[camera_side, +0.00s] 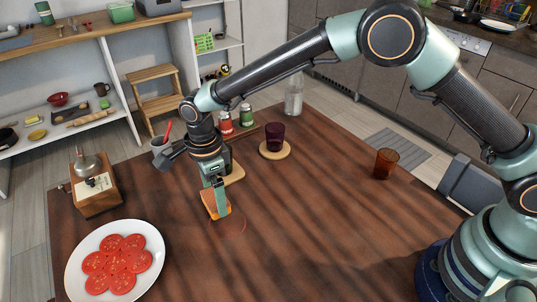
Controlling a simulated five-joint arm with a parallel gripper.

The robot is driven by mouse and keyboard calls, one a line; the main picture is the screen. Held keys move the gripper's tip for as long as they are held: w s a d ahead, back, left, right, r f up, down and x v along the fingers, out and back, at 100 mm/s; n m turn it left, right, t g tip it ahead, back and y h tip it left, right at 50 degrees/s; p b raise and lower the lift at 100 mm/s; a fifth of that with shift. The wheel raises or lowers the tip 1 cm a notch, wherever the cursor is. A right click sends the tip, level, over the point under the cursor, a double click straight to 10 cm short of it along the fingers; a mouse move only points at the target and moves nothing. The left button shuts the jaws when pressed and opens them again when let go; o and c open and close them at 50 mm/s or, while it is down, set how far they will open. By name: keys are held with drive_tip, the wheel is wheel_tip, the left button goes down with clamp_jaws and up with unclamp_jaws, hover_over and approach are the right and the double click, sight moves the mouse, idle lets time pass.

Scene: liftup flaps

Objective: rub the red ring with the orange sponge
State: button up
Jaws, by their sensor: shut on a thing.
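The orange sponge (209,207) is held upright between the fingers of my gripper (219,196), above or at the brown wooden table, left of the middle of the picture. My gripper is shut on it and points down. The red ring (229,224) is a faint reddish mark on the table, just below and to the right of the sponge in the picture. The fingers and sponge cover its upper left part. I cannot tell whether the sponge touches the table.
A white plate (72,272) of tomato slices is at front left, with a wooden grinder (95,198) behind it. A wooden board (237,174) lies behind my gripper. A purple cup (275,137) and several jars stand farther back. An amber glass (386,163) stands right. The front middle is clear.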

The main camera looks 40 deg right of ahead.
wheel_tip(320, 180, down, 2)
drive_tip(key=shift+f, duration=0.1)
drive_tip(key=shift+s, duration=0.45)
drive_tip(key=shift+c, duration=0.7)
drive_tip(key=shift+s, duration=3.05)
drive_tip(key=shift+w, duration=3.55)
drive_tip(key=shift+d, duration=0.45)
drive_tip(key=shift+s, duration=3.5)
drive_tip(key=shift+w, duration=3.5)
drive_tip(key=shift+r, duration=4.05)
